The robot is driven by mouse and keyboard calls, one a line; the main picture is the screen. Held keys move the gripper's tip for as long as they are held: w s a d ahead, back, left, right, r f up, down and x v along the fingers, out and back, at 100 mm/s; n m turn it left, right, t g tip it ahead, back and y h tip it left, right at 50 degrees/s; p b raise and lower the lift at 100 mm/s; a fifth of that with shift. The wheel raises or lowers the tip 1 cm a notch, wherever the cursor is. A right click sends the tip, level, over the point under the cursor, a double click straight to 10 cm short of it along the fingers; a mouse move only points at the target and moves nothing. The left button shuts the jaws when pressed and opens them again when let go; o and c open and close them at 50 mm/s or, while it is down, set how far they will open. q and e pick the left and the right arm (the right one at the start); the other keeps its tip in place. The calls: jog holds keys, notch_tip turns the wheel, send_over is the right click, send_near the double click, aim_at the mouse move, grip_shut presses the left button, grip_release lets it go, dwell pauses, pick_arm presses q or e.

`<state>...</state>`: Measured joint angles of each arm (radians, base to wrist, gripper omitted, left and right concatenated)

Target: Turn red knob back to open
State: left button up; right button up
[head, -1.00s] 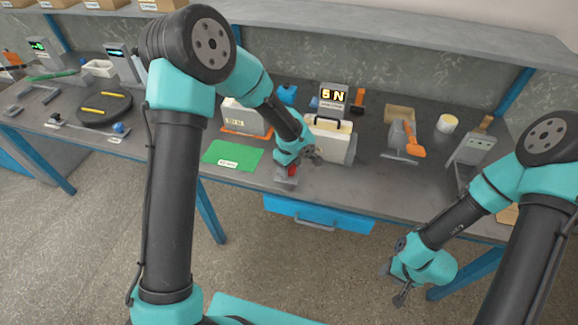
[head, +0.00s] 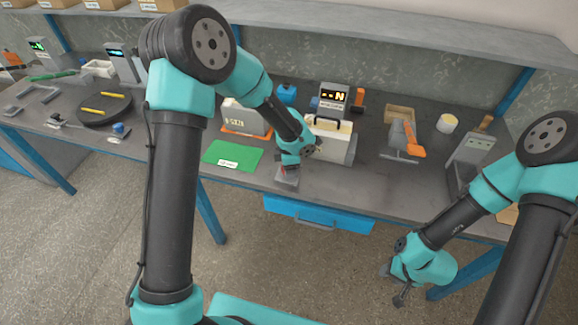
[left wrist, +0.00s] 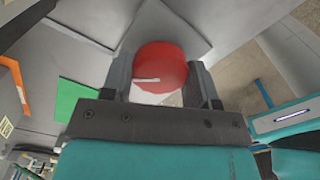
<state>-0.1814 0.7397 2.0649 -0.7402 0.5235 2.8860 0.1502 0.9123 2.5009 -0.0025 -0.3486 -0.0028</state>
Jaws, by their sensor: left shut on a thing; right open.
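The red knob (left wrist: 158,68) is round with a white mark line on its face, which lies nearly level in the left wrist view. My left gripper (left wrist: 162,82) has one finger on each side of the knob and is shut on it. In the head view my left gripper (head: 290,168) points down over the grey knob base (head: 287,181) at the bench's front edge, and hides most of the knob. My right gripper (head: 396,290) is open and empty, low in front of the bench at the right.
A cream box with a dark handle (head: 332,143) stands close to the right of my left gripper, with a display unit (head: 333,98) behind it. A green mat (head: 231,154) lies to the left. A blue drawer (head: 318,213) is below the bench edge. An orange-handled tool (head: 412,140) lies further right.

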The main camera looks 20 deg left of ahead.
pick_arm(q)
jog(key=shift+n, duration=0.7)
jog(key=shift+w+r, duration=0.1)
jog(key=o, duration=0.9)
notch_tip(320, 180, up, 17)
jog(key=shift+a+r, duration=0.1)
jog(key=shift+r, duration=0.05)
